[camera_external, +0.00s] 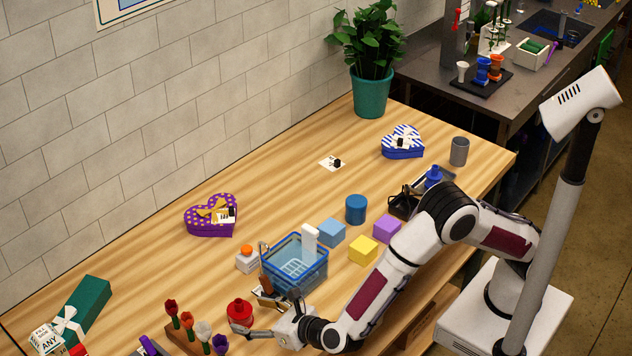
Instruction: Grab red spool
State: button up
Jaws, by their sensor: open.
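The red spool (240,312) stands on the wooden table near its front edge, at the lower left of the middle of the view. It is round, with a smaller red top. My gripper (252,312) is low over the table with its fingers pointing left. Its jaws are open. One fingertip is near the spool's front side and the other is behind and to its right. The spool is at the mouth of the jaws; whether a finger touches it I cannot tell.
A blue basket (312,277) stands close behind my gripper, with a white orange-capped bottle (247,260) beside it. A stand of felt flowers (187,320) is just left of the spool. Yellow (363,249), light blue (332,232) and purple (387,228) blocks stand further right.

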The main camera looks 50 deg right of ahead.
aim_at(249, 307)
jog(key=shift+x, duration=2.6)
jog(key=shift+r, duration=0.15)
jog(key=shift+c, duration=0.4)
jog(key=c, duration=1.2)
